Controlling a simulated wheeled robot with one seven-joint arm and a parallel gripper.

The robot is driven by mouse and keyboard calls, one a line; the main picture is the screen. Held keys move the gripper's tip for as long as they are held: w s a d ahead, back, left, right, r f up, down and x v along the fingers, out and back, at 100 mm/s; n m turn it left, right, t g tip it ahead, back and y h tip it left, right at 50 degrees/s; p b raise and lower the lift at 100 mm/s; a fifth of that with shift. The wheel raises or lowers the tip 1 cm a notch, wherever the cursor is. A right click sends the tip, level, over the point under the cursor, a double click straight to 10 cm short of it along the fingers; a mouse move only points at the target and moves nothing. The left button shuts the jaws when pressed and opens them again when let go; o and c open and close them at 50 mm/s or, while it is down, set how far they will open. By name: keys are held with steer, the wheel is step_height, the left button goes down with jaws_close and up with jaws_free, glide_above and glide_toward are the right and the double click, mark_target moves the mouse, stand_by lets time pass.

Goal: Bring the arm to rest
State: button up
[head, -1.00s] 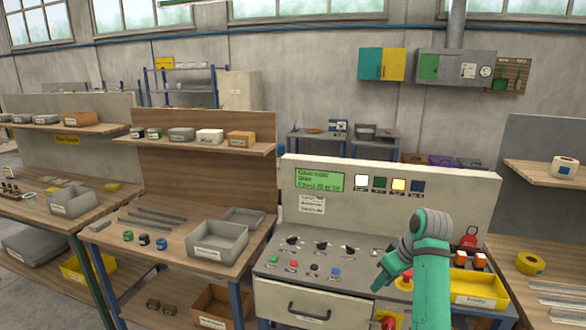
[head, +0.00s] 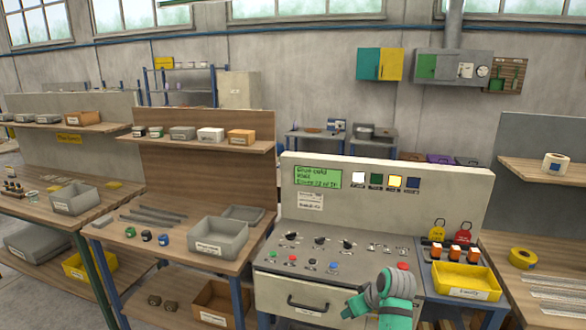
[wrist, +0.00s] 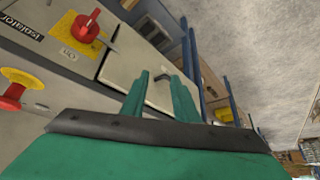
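My green gripper (head: 350,308) is low in front of the grey console (head: 300,258), near its drawer handle (head: 308,307) in the picture. My arm is folded low, with the grey wrist joint behind the hand. In the wrist view my gripper's two green fingers (wrist: 161,92) stand apart with nothing between them. The pale drawer front (wrist: 135,62) and its dark handle lie beyond the fingers. A red isolator switch (wrist: 84,28) on a yellow plate and a red stop button (wrist: 12,97) are to the left, clear of the fingers.
A yellow tray (head: 465,284) and red and yellow tags stand right of the console's controls. A workbench (head: 185,262) with a grey bin (head: 218,238) is to the left. A yellow tape roll (head: 522,259) lies on the right bench. The floor shows beside the console in the wrist view.

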steer(key=s+a+f+m+t, duration=0.2)
steer(key=s+a+f, duration=0.45)
steer(key=f, duration=0.45)
steer(key=s+a+f+m+t, duration=0.1)
steer(key=s+a+f+t, duration=0.1)
steer(key=s+a+f, duration=0.55)
steer(key=s+a+f+m+t+h, duration=0.1)
steer(key=s+a+f+m+h, duration=0.15)
steer(key=s+f, duration=0.5)
steer(key=s+a+r+t, duration=0.1)
steer(key=s+r, duration=0.2)
steer(key=s, duration=0.7)
steer(key=s+a+r+t, duration=0.1)
steer(key=s+r, duration=0.2)
steer(key=s, duration=0.7)
steer(key=s+r+t, duration=0.2)
steer(key=s+r, duration=1.1)
steer(key=r, duration=0.2)
steer(key=shift+s+d+r+n+t, duration=0.15)
steer(key=shift+s+r+n+t, duration=0.05)
steer(key=shift+s+n+t, duration=0.2)
